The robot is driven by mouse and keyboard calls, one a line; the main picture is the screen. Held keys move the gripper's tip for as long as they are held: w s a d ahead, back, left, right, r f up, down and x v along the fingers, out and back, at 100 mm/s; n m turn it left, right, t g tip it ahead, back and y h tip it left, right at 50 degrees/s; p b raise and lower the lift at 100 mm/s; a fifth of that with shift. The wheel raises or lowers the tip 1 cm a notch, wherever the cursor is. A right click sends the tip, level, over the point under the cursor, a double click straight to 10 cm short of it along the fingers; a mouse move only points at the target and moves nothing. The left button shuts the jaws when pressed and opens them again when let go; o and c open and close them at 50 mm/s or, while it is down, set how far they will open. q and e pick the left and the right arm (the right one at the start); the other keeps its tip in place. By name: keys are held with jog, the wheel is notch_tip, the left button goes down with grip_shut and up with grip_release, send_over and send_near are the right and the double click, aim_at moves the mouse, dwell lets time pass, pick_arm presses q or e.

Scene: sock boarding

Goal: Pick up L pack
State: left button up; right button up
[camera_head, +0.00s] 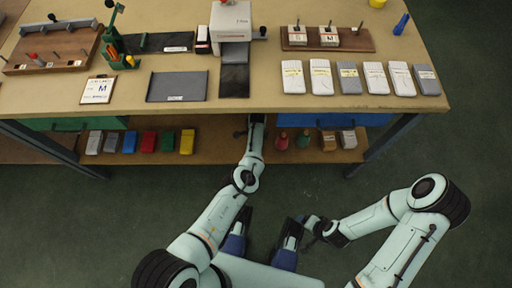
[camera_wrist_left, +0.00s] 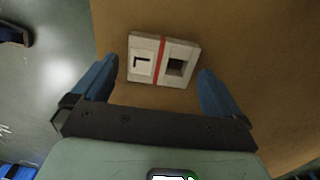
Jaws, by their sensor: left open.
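A white pack with a black letter L and a red stripe, the L pack (camera_wrist_left: 161,60), lies flat on a brown wooden surface in the left wrist view. A dark square shows on its right half. My left gripper (camera_wrist_left: 158,66) is open, its blue fingers on either side of the pack and apart from it. In the head view my left arm reaches to the lower shelf, where the table top hides the gripper and the pack. My right arm is folded at the lower right, its end low in the middle; its jaw state is unclear.
The table top (camera_head: 130,96) overhangs the lower shelf (camera_head: 215,150) above my left forearm. Several coloured packs (camera_head: 148,141) stand left of that arm on the shelf. Red bottles (camera_head: 282,140) and small brown packs (camera_head: 328,140) stand to its right. Several packs (camera_head: 321,77) lie on the table.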

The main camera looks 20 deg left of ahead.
pick_arm(q)
jog(key=shift+f, duration=0.5)
jog(key=shift+r, duration=0.1)
jog(key=c, duration=1)
